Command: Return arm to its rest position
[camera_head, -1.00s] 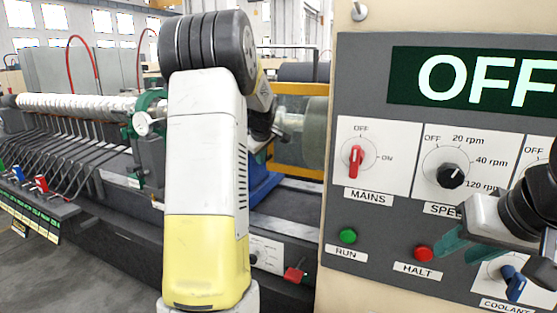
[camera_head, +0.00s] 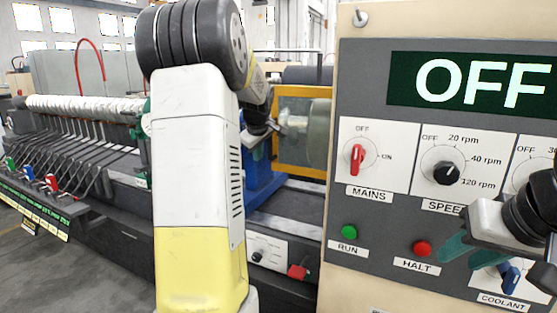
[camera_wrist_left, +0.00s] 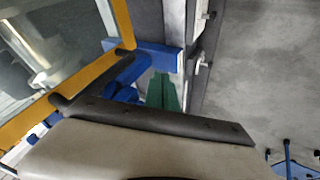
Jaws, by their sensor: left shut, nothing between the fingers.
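My left arm (camera_head: 198,170), white and yellow with a black ribbed joint, rises through the middle-left of the head view. Its gripper (camera_head: 262,138) is partly hidden behind the arm, in front of a yellow-framed window. In the left wrist view the green fingers (camera_wrist_left: 163,92) are together and empty, beyond the pale wrist housing. My right gripper (camera_head: 472,253) has its teal fingers apart in front of the control panel's lower right, near the blue coolant knob (camera_head: 510,278); nothing shows between them.
The control panel (camera_head: 390,220) fills the right side; its display (camera_head: 475,82) reads OFF. It carries a red mains switch (camera_head: 357,159), green run button (camera_head: 349,232) and red halt button (camera_head: 422,248). The yellow-framed guard (camera_head: 300,90) is close to my left gripper.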

